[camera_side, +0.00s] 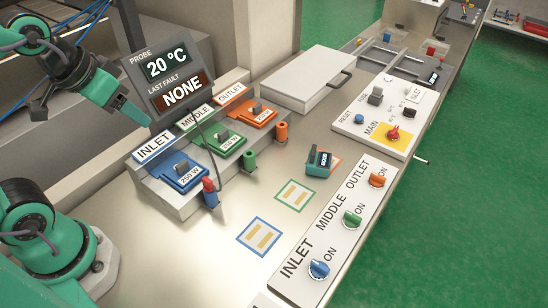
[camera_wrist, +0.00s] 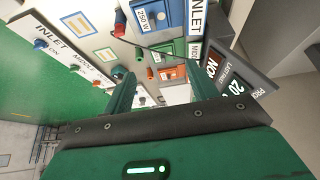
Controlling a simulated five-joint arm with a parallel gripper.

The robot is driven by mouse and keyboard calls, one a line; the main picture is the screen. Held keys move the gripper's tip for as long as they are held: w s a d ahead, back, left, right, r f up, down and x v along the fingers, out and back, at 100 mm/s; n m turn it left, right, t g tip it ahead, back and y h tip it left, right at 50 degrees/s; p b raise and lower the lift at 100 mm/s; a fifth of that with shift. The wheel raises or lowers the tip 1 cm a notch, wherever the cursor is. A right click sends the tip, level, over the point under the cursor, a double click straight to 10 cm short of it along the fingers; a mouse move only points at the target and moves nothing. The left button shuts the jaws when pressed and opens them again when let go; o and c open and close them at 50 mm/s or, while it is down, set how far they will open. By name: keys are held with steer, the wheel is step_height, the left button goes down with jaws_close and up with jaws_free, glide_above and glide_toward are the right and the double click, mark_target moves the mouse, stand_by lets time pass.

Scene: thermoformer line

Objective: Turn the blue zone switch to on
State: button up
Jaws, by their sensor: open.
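The blue zone switch (camera_side: 319,268) is a round knob at the near end of a white panel (camera_side: 300,285), beside the words INLET and ON. Its pale grip is visible, but its exact pointing direction is hard to read. In the wrist view the blue switch (camera_wrist: 40,43) is small, at the upper left. My gripper (camera_side: 135,112) is high at the upper left of the side view, in front of the display and well away from the switch. In the wrist view my gripper (camera_wrist: 165,88) has its two green fingers spread with no object held between them.
A green knob (camera_side: 352,218) and an orange knob (camera_side: 377,179) share the panel. A stepped block carries blue, green and orange modules (camera_side: 228,140). A probe display (camera_side: 168,80) stands behind it. A small dark teal device (camera_side: 319,160) sits on the bench. Bare bench lies left of the panel.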

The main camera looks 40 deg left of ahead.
steer(key=w+d+g, duration=0.2)
steer(key=w+d, duration=0.4)
steer(key=d, duration=0.2)
steer(key=g, duration=0.3)
glide_toward(320, 265)
steer(key=shift+w+a+f, duration=0.15)
steer(key=shift+w+a, duration=0.05)
steer(key=shift+w, duration=0.15)
steer(key=shift+s+d+f, duration=0.2)
steer(key=shift+d+f, duration=0.1)
steer(key=shift+d, duration=0.1)
steer(key=shift+f, duration=0.15)
steer(key=shift+f, duration=3.75)
